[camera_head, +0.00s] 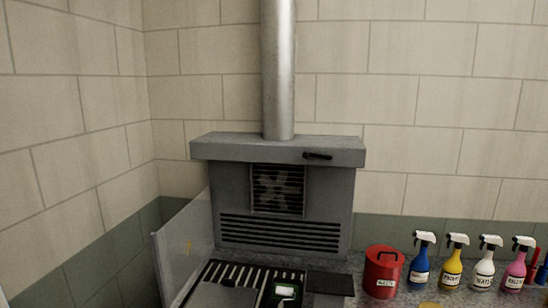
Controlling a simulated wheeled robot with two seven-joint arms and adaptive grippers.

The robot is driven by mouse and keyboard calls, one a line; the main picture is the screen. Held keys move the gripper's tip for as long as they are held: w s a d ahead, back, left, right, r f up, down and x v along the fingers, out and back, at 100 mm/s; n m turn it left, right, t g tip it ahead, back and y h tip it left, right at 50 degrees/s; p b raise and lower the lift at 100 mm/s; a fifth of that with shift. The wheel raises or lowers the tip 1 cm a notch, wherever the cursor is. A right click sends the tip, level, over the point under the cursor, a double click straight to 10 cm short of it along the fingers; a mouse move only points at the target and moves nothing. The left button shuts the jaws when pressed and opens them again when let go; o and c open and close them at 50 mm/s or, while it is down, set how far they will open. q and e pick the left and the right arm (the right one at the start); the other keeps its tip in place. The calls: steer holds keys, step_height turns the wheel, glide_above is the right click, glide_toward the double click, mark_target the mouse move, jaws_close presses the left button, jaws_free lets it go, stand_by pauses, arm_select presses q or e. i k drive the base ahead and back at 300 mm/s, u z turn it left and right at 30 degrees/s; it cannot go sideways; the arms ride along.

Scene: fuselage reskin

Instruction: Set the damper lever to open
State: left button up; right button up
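A grey metal hood unit (230,187) stands against the tiled wall, with a steel pipe (278,70) rising from its top. A small black lever (318,156) lies nearly level on the right part of the unit's top front edge. I take it for the damper lever; no marking of its position can be read. Below it is a square grille with a fan-like shape behind it (277,190), and slatted vents (278,235) lie under that. Neither of my grippers is in view.
A red lidded can (383,272) stands on the speckled counter right of the unit. Several spray bottles, including a blue one (420,262), stand farther right. A slotted tray area (235,285) and a dark flat plate (330,284) lie in front. A grey side panel (182,250) stands left.

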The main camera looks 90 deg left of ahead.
mark_target(306, 155)
steer(key=u, duration=2.55)
